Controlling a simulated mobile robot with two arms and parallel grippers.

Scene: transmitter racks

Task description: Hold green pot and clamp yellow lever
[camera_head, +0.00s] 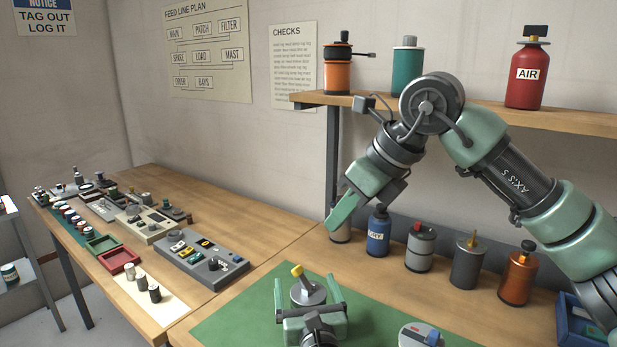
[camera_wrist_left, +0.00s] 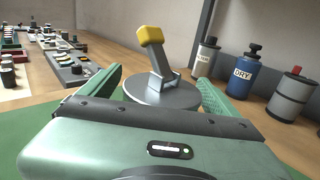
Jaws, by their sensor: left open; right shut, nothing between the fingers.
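A yellow-tipped lever (camera_head: 298,271) stands tilted on a round grey base (camera_head: 309,293) on the green mat. In the left wrist view the lever's yellow cap (camera_wrist_left: 149,34) and grey base (camera_wrist_left: 160,93) are straight ahead. My left gripper (camera_head: 306,283) is open, with one finger on each side of the base; contact is not clear. My right gripper (camera_head: 338,217) is shut and empty, pointing down in front of the shelf, above and to the right of the lever. A green canister (camera_head: 407,70) with a grey cap stands on the shelf; I cannot tell if it is the green pot.
An orange canister (camera_head: 337,76) and a red AIR bottle (camera_head: 526,78) share the shelf (camera_head: 470,112). Below it stand several cans, including a blue one (camera_head: 378,234). A grey switch panel (camera_head: 205,261) is on the left bench. A small device (camera_head: 420,335) lies on the green mat (camera_head: 235,318).

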